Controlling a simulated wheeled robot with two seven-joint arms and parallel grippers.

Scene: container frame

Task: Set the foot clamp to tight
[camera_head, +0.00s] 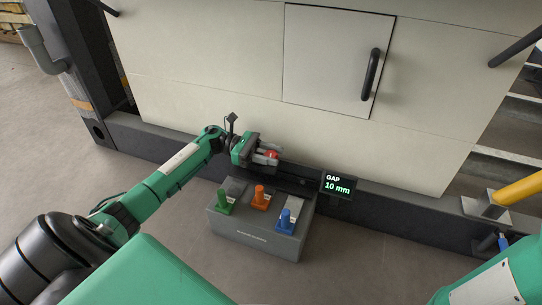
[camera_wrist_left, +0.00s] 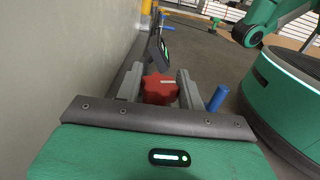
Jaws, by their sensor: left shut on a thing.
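The foot clamp's red lobed knob (camera_head: 271,154) sits low at the front of the pale panelled wall, just above the dark base rail. My left gripper (camera_head: 268,156) reaches it from the left and is shut on it. In the left wrist view the red knob (camera_wrist_left: 160,88) lies between the two grey fingers of the left gripper (camera_wrist_left: 160,82), with a pale mark on its top. A small black display (camera_head: 338,185) to the right of the knob reads "GAP 10 mm". The clamp's parts behind the knob are mostly hidden. My right gripper is not in view.
A dark base rail (camera_head: 400,220) runs along the wall.

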